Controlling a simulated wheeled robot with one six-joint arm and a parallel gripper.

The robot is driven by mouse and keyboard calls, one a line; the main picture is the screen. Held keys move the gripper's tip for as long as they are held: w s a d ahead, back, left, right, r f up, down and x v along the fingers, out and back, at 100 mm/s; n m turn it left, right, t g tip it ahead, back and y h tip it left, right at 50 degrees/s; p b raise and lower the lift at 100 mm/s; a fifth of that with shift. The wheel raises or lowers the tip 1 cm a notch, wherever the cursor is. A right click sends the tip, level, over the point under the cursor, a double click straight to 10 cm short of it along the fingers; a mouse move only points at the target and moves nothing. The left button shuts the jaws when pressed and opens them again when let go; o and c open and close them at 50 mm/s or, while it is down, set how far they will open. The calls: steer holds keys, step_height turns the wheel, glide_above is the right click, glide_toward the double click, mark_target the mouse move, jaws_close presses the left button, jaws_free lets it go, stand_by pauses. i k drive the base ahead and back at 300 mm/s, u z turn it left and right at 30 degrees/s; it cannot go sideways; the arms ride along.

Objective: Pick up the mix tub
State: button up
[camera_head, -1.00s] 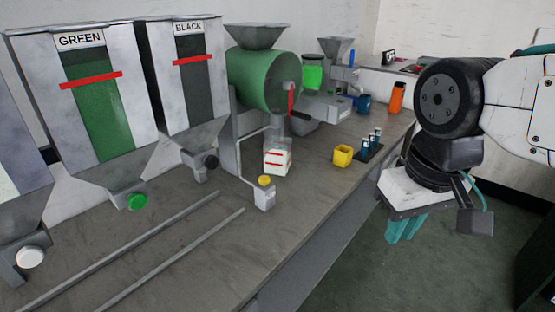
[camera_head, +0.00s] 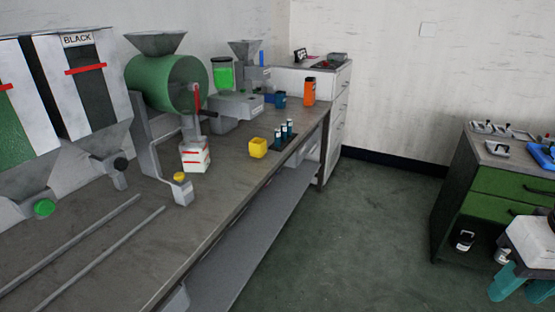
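A white tub with red bands (camera_head: 196,155), which looks like the mix tub, stands upright on the long grey bench. It sits below the outlet of the green drum mixer (camera_head: 170,84). My gripper (camera_head: 516,290) is at the lower right edge of the picture, partly cut off. Its teal fingers point down, look apart and show nothing between them. It is far from the tub, out over the floor to the right of the bench.
A yellow cup (camera_head: 258,148) and a dark rack of vials (camera_head: 286,137) stand right of the tub. A yellow-button post (camera_head: 181,188) is close in front of it. A green-drawer cabinet (camera_head: 490,190) stands at the right. Open floor (camera_head: 350,230) lies between.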

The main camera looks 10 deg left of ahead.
mark_target(194, 150)
steer(key=z, duration=0.15)
steer(key=k, duration=0.35)
steer(key=z, duration=0.6)
steer(key=i, duration=1.55)
steer(key=u, duration=1.05)
steer(key=i, duration=0.8)
steer(key=u, duration=1.3)
steer(key=i, duration=0.4)
steer(key=u, duration=0.45)
